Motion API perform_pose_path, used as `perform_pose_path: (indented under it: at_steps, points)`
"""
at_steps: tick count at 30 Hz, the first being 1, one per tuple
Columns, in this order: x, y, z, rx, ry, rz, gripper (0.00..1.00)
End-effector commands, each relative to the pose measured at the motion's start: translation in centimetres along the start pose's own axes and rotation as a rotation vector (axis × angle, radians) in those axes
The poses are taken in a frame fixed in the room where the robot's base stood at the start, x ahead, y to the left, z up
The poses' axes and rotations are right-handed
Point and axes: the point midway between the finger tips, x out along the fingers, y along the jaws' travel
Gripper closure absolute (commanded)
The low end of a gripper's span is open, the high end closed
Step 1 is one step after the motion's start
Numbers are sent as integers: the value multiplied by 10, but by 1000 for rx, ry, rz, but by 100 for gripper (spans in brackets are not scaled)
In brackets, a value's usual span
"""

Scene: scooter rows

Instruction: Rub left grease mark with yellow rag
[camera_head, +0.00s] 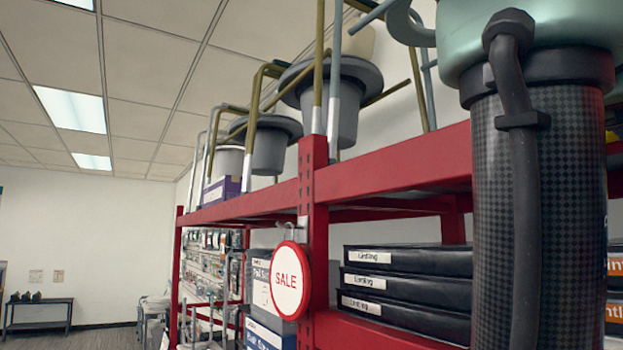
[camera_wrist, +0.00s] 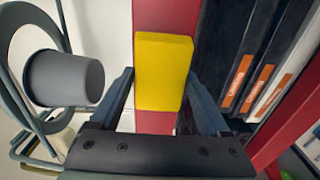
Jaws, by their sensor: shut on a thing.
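The yellow rag (camera_wrist: 164,70) is a thick, block-like pad in the middle of the wrist view. My gripper (camera_wrist: 160,88) is shut on it, with one dark finger along each side. Behind the rag runs a red shelf beam (camera_wrist: 180,17), which the rag partly covers. I cannot tell whether the rag touches the beam. No grease mark can be made out in either view; the rag may hide part of the surface. In the head view my arm stands at the right and my gripper is out of the picture.
The red rack (camera_head: 370,165) fills the middle of the head view. Grey buckets (camera_head: 335,100) and bent metal tubes stand on top. Black boxes (camera_head: 408,285) lie on the shelf below. A round SALE sign (camera_head: 288,281) hangs at the upright. Open floor shows at far left.

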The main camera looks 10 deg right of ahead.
Motion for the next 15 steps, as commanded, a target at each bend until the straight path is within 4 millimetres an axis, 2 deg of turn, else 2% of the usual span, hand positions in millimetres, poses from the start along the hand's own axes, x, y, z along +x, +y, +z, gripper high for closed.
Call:
perform_pose_path:
  at_steps: [8, 15]
  points:
    - [0, 0, -12, -2, 2, -2, 64]
    - [1, 1, -32, -5, 3, -2, 64]
